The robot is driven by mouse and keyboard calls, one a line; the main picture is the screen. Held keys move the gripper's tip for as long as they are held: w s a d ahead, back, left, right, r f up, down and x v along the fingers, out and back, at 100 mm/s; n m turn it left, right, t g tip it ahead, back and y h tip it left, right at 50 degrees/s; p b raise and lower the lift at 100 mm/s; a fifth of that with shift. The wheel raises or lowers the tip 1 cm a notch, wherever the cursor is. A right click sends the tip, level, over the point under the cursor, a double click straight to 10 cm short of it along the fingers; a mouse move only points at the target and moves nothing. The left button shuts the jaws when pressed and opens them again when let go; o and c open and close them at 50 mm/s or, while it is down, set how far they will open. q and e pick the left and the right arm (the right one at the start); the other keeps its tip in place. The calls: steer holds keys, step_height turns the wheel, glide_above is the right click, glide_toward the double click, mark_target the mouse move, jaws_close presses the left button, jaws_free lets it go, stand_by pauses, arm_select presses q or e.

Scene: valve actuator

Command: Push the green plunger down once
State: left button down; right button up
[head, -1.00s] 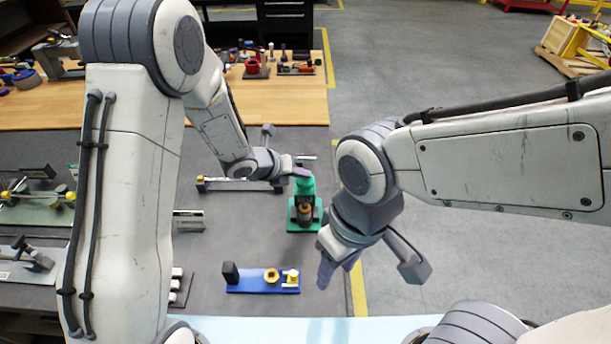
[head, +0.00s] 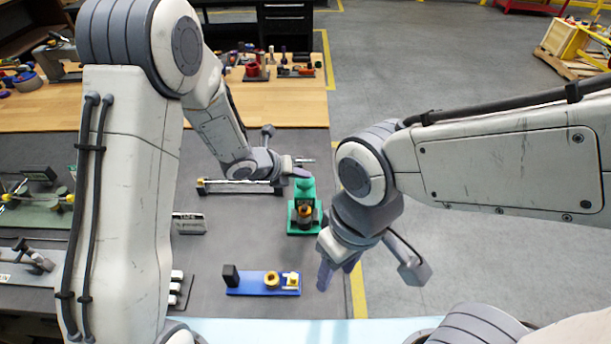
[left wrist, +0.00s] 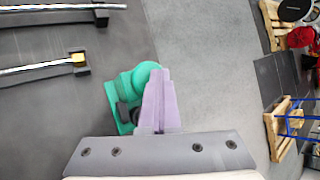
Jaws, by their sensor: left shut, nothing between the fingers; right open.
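The green plunger (head: 305,188) stands upright on a green base with a dark and orange middle, near the right edge of the grey table. My left gripper (head: 302,172) is shut and empty, with its fingertips at the plunger's top. In the left wrist view the shut purple fingers (left wrist: 160,76) overlap the round green plunger head (left wrist: 138,76) and hide part of it. Whether they touch it cannot be told. My right gripper (head: 338,272) is open and empty, lower and to the right of the plunger, near the table's right edge.
A blue plate (head: 250,288) with a black block and yellow parts lies in front of the plunger. A rail on dark end blocks (head: 240,186) lies to the left behind it.

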mark_target(302, 182)
arm_select(q)
steer(key=shift+r+p, duration=0.45)
steer(key=shift+r, duration=0.4)
steer(key=shift+r, duration=0.15)
step_height(302, 182, up, 5)
steer(key=p, duration=0.3)
steer(key=shift+p, duration=0.4)
